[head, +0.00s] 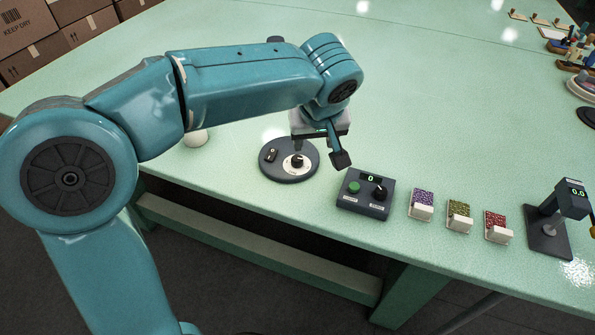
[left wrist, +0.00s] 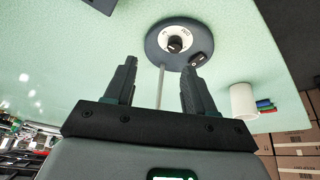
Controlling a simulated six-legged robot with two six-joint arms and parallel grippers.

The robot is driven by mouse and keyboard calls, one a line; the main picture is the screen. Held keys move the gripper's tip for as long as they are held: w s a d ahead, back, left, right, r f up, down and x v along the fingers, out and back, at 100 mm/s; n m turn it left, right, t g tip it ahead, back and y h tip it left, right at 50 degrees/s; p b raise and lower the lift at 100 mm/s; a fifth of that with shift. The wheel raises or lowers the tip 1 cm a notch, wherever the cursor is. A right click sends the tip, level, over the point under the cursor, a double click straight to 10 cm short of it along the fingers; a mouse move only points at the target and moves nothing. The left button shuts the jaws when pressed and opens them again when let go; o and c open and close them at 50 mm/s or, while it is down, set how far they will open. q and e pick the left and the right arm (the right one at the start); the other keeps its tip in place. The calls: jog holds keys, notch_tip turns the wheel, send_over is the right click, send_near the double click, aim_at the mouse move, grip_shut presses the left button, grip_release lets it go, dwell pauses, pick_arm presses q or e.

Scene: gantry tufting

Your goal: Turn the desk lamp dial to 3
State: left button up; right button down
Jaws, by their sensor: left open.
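The lamp's round dark base (head: 272,171) stands near the table's front edge, with a black dial (head: 297,161) on a white marked ring and a small rocker switch (head: 271,154). The base also shows in the left wrist view (left wrist: 157,51), with the dial (left wrist: 175,44) and a thin stem (left wrist: 161,88) rising between the fingers in that picture. The dial's numbers are too small to read. My left gripper (head: 319,155) is open above and beside the base; its fingers (left wrist: 159,65) appear apart from the dial. My arm hides the lamp's upper part in the head view. My right gripper is out of view.
Right of the lamp is a control box (head: 364,194) with a green button, black knob and display reading 0. A white cylinder (head: 196,138) stands left.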

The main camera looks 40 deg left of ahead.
aim_at(297, 159)
pick_arm(q)
jog(key=shift+n+g, duration=0.4)
jog(key=x, duration=0.3)
jog(key=a+b+x, duration=0.1)
jog(key=x, duration=0.3)
jog(key=s+a+x, duration=0.1)
jog(key=x, duration=0.3)
jog(key=shift+a+r+b, duration=0.2)
jog(key=shift+r+b, duration=0.1)
jog(key=shift+b, duration=0.1)
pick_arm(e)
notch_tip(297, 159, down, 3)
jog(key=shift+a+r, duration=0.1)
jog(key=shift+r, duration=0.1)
